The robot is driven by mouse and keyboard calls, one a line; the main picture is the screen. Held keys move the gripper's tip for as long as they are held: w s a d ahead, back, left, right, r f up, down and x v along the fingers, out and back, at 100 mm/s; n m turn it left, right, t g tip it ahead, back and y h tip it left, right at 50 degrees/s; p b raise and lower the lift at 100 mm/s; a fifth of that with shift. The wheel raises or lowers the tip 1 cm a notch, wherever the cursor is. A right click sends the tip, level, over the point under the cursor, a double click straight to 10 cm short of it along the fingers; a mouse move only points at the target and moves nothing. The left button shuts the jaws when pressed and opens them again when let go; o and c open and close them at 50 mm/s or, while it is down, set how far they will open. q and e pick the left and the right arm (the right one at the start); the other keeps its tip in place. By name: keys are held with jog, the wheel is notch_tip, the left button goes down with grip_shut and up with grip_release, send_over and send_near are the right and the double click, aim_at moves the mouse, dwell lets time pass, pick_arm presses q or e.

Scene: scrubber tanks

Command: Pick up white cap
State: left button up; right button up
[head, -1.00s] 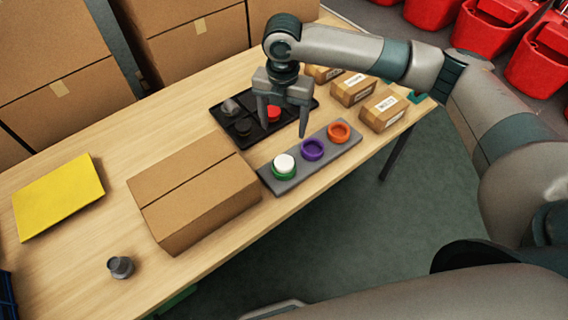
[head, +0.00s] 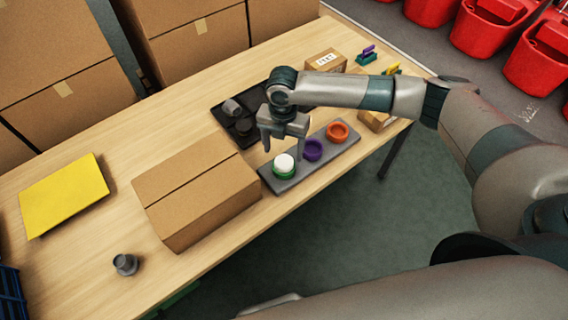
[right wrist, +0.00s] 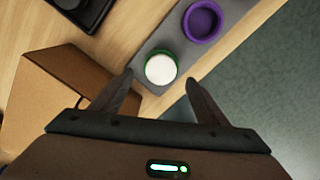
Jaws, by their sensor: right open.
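The white cap (head: 284,162) sits in the green ring (head: 284,174) at the near left end of the grey strip (head: 325,157). In the right wrist view the white cap (right wrist: 161,69) lies just beyond the fingertips, between their lines, within the green ring (right wrist: 174,77). My right gripper (head: 282,155) is open and empty, with its fingers pointing down over the strip near the cap. In the right wrist view its two fingers (right wrist: 160,78) are spread wide. My left gripper is not in view.
A purple ring (head: 312,150) and an orange ring (head: 337,132) share the strip. A closed cardboard box (head: 196,188) stands close on the left. A black tray (head: 226,119) lies behind. Small boxes (head: 326,61) stand at the far right edge.

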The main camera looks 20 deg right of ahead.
aim_at(284, 162)
jog(key=shift+s+f+p, duration=0.1)
jog(key=shift+f+p, duration=0.35)
jog(key=shift+p, duration=0.05)
notch_tip(284, 162, down, 3)
jog(key=shift+s+f+p, duration=0.1)
jog(key=shift+p, duration=0.55)
jog(key=shift+f, duration=0.55)
jog(key=c, duration=1.3)
